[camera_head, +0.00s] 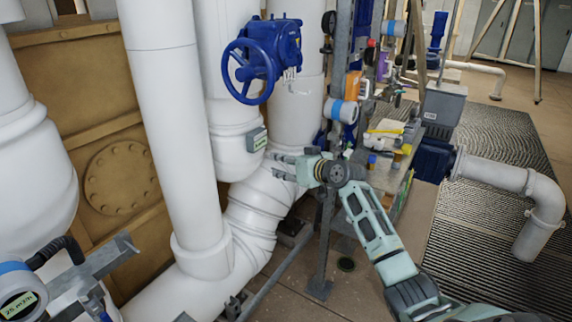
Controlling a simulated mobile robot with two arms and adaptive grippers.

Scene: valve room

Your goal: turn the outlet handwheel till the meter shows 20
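A blue handwheel (251,71) on a blue valve body stands out from a white vertical pipe, top centre. I cannot tell from a label whether it is the outlet one. A round meter (20,302) with a blue ring sits at the bottom left, partly cut off; its display seems to read 25 m3/h. My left gripper is out of view.
Thick white pipes (165,100) fill the left and centre. A grey upright post (325,235) stands by my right gripper. A cluttered bench (395,160) is behind my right arm. A pipe elbow (545,195) stands on ribbed matting at the right.

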